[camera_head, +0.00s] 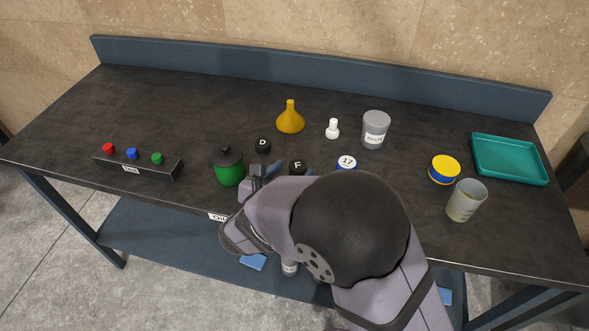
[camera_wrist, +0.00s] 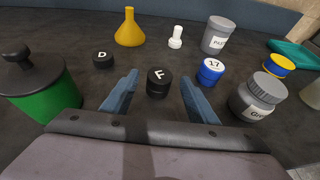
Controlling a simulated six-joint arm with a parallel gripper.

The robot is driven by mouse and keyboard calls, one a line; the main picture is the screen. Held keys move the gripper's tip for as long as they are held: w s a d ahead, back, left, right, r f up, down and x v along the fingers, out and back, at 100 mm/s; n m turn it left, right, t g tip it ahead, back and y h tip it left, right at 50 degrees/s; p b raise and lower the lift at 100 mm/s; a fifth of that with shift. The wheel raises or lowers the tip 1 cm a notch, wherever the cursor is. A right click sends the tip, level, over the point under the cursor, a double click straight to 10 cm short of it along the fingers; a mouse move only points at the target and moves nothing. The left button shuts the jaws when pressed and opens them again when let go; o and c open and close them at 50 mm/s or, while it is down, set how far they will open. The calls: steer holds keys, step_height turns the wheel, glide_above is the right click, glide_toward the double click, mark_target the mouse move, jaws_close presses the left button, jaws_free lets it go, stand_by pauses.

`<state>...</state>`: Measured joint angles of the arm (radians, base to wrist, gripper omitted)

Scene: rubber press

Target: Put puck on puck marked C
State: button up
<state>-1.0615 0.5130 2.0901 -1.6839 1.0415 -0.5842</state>
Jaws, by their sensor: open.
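A black puck marked F (camera_head: 298,167) stands on the dark bench, partly behind my arm. In the wrist view the F puck (camera_wrist: 157,86) lies ahead of and between my open fingers. My gripper (camera_wrist: 160,77) is empty. A black puck marked D (camera_head: 263,145) stands farther back to the left, also in the wrist view (camera_wrist: 102,59). A blue puck with a white top marked 17 (camera_head: 346,162) stands right of F, also in the wrist view (camera_wrist: 210,71). No puck marked C shows in either view. My arm hides part of the bench front.
A green pot with black lid (camera_head: 229,168) stands close left of my gripper. A grey jar (camera_wrist: 258,97) is close right.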

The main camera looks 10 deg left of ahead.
steer(key=b+v, duration=0.1)
steer(key=v, duration=0.8)
steer(key=shift+s+r, duration=0.1)
steer(key=shift+s, duration=0.1)
steer(key=w+d+r+m+g+h+p, duration=0.1)
steer(key=d+m+g+h+p, duration=0.15)
steer(key=d+m, duration=0.6)
steer(key=w+d+r+m+g+h+p, duration=0.15)
steer(key=d+m+g, duration=0.3)
steer(key=d, duration=0.75)
steer(key=s+d+f+m+g+y+p, duration=0.1)
steer(key=s+d+f+m+g+y, duration=0.1)
steer(key=s+m, duration=0.4)
steer(key=s+d+f+m+g+y+p, duration=0.1)
steer(key=s+d+f+m+g+y, duration=0.2)
steer(key=m, duration=1.2)
steer(key=s+d+f+g, duration=0.1)
steer(key=s+d, duration=0.2)
steer(key=d, duration=0.1)
steer(key=shift+s+f+m+y+p, duration=0.2)
steer(key=shift+f+m+y+p, duration=0.1)
steer(key=shift+f, duration=0.1)
